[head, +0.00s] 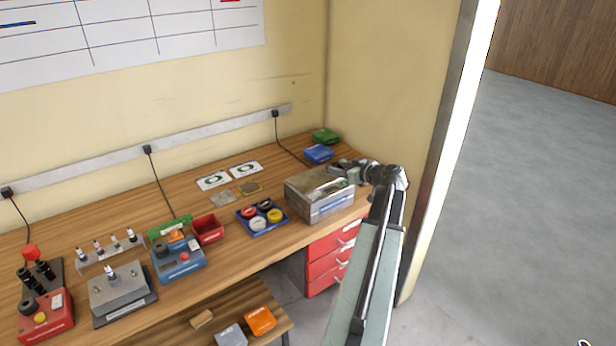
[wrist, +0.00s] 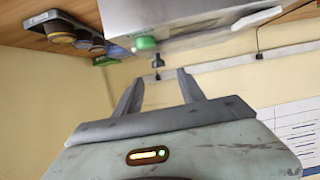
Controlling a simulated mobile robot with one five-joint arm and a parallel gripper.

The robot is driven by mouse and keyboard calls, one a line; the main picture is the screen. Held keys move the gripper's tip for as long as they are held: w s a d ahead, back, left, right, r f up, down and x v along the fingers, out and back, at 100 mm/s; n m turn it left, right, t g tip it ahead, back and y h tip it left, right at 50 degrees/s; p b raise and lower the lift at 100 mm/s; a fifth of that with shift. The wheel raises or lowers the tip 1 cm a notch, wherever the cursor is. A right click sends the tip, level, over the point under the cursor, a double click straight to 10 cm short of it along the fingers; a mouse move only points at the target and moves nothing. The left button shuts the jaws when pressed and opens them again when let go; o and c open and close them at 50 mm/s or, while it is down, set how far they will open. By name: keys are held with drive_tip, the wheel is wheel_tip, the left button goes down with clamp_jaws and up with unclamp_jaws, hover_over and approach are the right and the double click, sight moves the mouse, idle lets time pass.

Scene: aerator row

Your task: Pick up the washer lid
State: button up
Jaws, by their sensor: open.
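The washer is a silver metal box (head: 322,205) at the right end of the bench, with its metal lid (head: 315,180) on top. My gripper (head: 350,172) is at the right end of the lid; the head view does not show its fingertips clearly. In the wrist view, which looks upside down, my gripper (wrist: 157,78) is open and nothing is between its fingers. The washer (wrist: 165,14) is past the fingertips there, with a green round part (wrist: 145,43) at its edge. I cannot tell whether the fingers touch the lid.
A blue tray of round cups (head: 262,217) stands left of the washer. A blue box (head: 318,153) and a green box (head: 325,135) are behind it. A red bin (head: 207,229) is farther left. A wall corner is close on the right.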

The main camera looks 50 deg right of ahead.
sight(328, 166)
drive_tip(key=shift+b+x, duration=0.75)
drive_tip(key=shift+x, duration=0.85)
drive_tip(key=b+x, duration=0.1)
drive_tip(key=x, duration=0.3)
drive_tip(key=shift+w+d+f+b, duration=0.15)
drive_tip(key=shift+w+f+b, duration=0.1)
drive_tip(key=shift+f+b, duration=0.1)
drive_tip(key=shift+r, duration=0.1)
clamp_jaws()
